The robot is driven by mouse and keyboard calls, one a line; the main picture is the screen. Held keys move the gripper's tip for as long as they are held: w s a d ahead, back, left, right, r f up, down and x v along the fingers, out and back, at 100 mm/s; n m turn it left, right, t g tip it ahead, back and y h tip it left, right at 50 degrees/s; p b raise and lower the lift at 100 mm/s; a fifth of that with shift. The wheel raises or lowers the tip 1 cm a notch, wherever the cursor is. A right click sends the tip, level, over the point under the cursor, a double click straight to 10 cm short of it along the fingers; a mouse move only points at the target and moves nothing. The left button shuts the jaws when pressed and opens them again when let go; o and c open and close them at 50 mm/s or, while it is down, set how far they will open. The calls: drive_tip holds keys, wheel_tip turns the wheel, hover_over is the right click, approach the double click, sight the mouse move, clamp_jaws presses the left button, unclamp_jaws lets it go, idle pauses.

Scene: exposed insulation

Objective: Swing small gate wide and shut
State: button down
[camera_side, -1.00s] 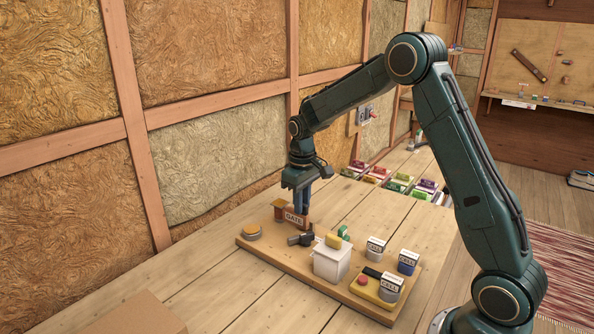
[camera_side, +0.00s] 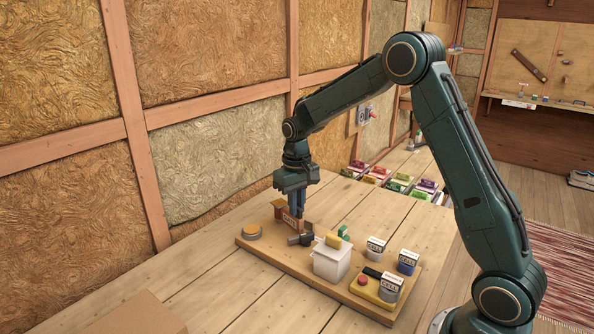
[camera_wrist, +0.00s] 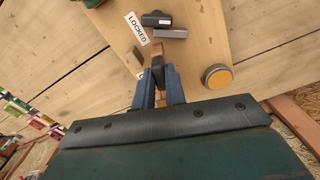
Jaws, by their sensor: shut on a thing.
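The small reddish-brown gate (camera_side: 291,222) stands at the far end of the wooden board (camera_side: 264,251), its white label turned partly away in the side view. My gripper (camera_side: 297,214) is above it, pointing down, with its blue fingers shut on the gate. In the wrist view the fingers (camera_wrist: 159,88) close around the gate's brown edge (camera_wrist: 157,66). The fingers hide part of the gate and its hinge. A brown block (camera_side: 279,207) stands beside the gate on its left.
A dark latch-like part (camera_side: 301,239) lies just in front of the gate; a "LOCKED" label (camera_wrist: 137,29) is near it. A yellow-topped round button (camera_side: 252,231), a white box (camera_side: 331,262) and several labelled cells (camera_side: 375,248) share the board.

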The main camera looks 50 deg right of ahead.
drive_tip(key=a+m, duration=0.1)
drive_tip(key=w+a+m, duration=0.1)
drive_tip(key=m, duration=0.1)
drive_tip(key=shift+a+m, duration=0.1)
drive_tip(key=shift+m, duration=0.2)
drive_tip(key=shift+w+a+m, duration=0.5)
drive_tip(key=shift+m, duration=0.5)
drive_tip(key=shift+w+a+m, duration=0.45)
drive_tip(key=shift+m, duration=0.55)
drive_tip(key=c, duration=1.4)
unclamp_jaws()
drive_tip(key=shift+c, duration=0.2)
drive_tip(key=shift+r, duration=0.2)
wheel_tip(320, 180, up, 14)
drive_tip(key=shift+f, duration=0.25)
drive_tip(key=shift+r, duration=0.15)
